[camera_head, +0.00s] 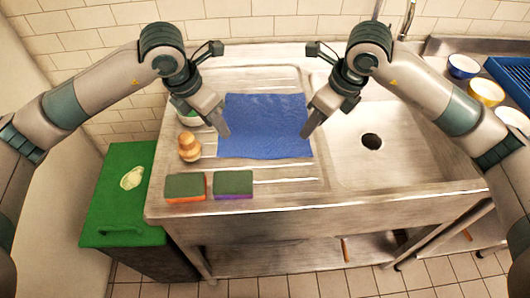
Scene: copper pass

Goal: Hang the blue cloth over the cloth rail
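The blue cloth (265,125) is spread out, roughly rectangular and slightly wrinkled, over the ribbed draining board left of the sink bowl. My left gripper (223,131) points down at the cloth's left edge and overlaps it in the picture. My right gripper (306,132) points down at the right edge. I cannot tell whether either gripper is open or pinching the cloth. I cannot make out a cloth rail in this view.
Two sponges (185,187) (233,184) lie at the front of the draining board. A wooden-coloured brush or knob (189,147) stands left of the cloth. The sink bowl (405,150) is empty. A green-topped bin (118,195) stands left; bowls (486,92) and a blue rack (515,78) are right.

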